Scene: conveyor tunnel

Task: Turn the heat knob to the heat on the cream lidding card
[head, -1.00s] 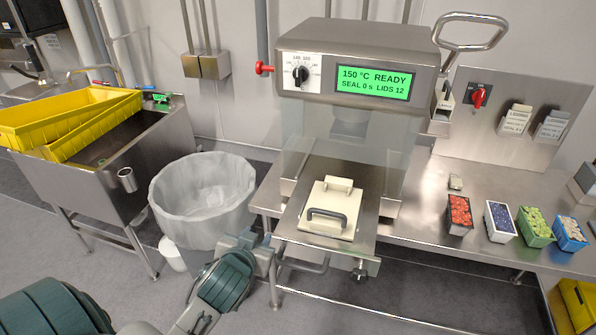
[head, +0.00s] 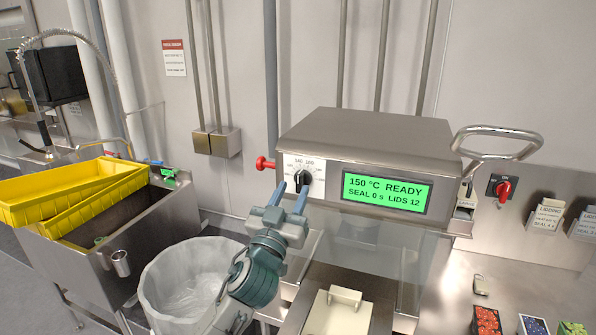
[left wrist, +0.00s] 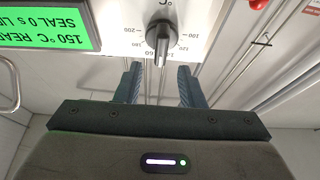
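The heat knob (head: 302,178) is a black pointer knob on a white dial plate at the sealer's front left. It also shows in the left wrist view (left wrist: 158,33), just beyond the fingertips, with scale numbers around it. My left gripper (head: 291,190) is open, its two blue fingers pointing up toward the knob; in the left wrist view (left wrist: 159,68) nothing is between them. The green display (head: 387,191) reads 150 °C READY, SEAL 0 s, LIDS 12. Pale lidding cards (head: 546,215) stand in holders at the right; their small print is hard to read. My right gripper is out of view.
A red button (head: 264,163) sticks out left of the dial. A metal loop handle (head: 500,138) is at the sealer's right. A red switch (head: 503,190) is on the back panel. A lined bin (head: 195,280) and a sink with yellow crates (head: 110,180) stand left.

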